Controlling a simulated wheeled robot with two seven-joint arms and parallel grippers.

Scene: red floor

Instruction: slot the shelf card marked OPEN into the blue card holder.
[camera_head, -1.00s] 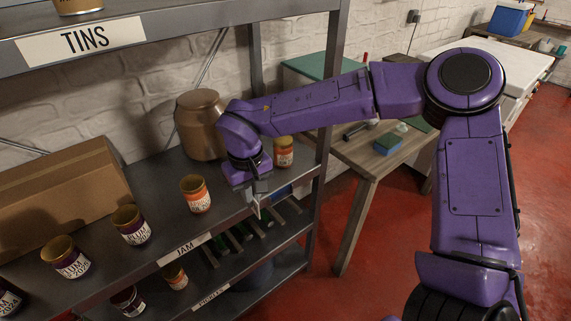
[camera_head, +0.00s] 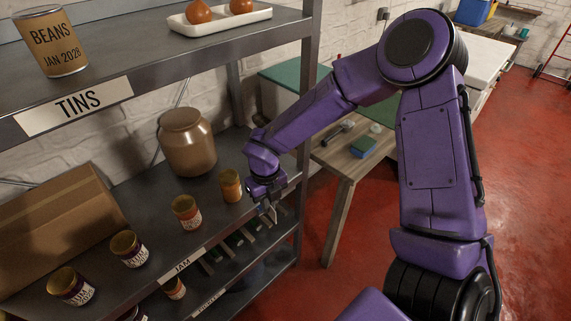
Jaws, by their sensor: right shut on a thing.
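My right gripper (camera_head: 268,208) is at the front edge of the middle shelf (camera_head: 223,219), near its right end and beside the rightmost jar. It is shut on a small, thin pale thing seen nearly edge-on, which looks like a card. No lettering on it can be read from here, so I cannot tell whether it says OPEN. I cannot make out a blue card holder; the gripper and arm cover part of the shelf edge. My left gripper is not in view.
Jars, including an orange one (camera_head: 230,186), line the middle shelf with a brown crock (camera_head: 187,143) and cardboard box (camera_head: 58,232). TINS (camera_head: 75,105) and JAM (camera_head: 182,264) labels mark shelf edges. A wooden table (camera_head: 346,166) stands right of the rack; red floor lies beyond.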

